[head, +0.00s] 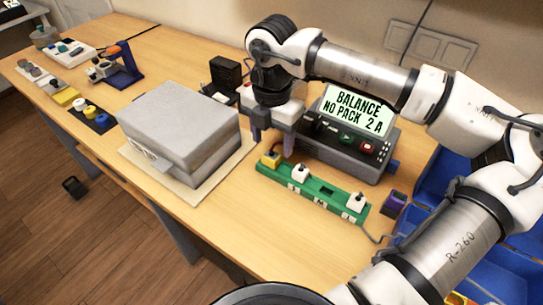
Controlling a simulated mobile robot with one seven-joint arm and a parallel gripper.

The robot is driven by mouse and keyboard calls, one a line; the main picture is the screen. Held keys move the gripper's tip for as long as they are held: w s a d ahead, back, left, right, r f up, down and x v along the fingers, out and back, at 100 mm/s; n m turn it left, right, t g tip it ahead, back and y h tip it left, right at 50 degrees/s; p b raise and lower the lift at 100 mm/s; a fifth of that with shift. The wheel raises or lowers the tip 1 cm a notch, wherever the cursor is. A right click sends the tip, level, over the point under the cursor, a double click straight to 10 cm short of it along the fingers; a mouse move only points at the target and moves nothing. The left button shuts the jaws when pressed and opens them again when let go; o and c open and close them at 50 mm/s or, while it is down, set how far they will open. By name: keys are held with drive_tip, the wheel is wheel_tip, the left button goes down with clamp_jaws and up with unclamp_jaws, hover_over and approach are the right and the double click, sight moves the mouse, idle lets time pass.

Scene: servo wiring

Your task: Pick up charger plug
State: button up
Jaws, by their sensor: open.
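My gripper (273,142) points down over the left end of a green strip (325,191) that lies in front of the charger (345,155). Its two fingers are apart. A yellow plug (270,159) sits at that end of the strip, just below the fingers; I see no contact, though the exact gap is hard to judge. Two white plugs stand further along the strip, one near the middle-left (300,173) and one near the right end (357,203). No label tells which is the charger plug. The charger's screen reads "BALANCE NO PACK 2 A".
A grey case (180,135) on a pale board stands left of the gripper. A black block (226,74) is behind. A small purple-dark block (394,204) and a grey cable are right of the strip. Blue bins (440,180) stand at the right edge. The table's front middle is clear.

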sight(271, 155)
drive_tip(key=shift+w+f+p, duration=0.15)
drive_tip(key=shift+f+p, duration=0.15)
drive_tip(key=shift+f, duration=0.8)
drive_tip(key=shift+w+f+p, duration=0.1)
drive_tip(key=shift+f+p, duration=0.2)
drive_tip(key=shift+f, duration=0.75)
drive_tip(key=shift+c, duration=0.4)
drive_tip(key=c, duration=1)
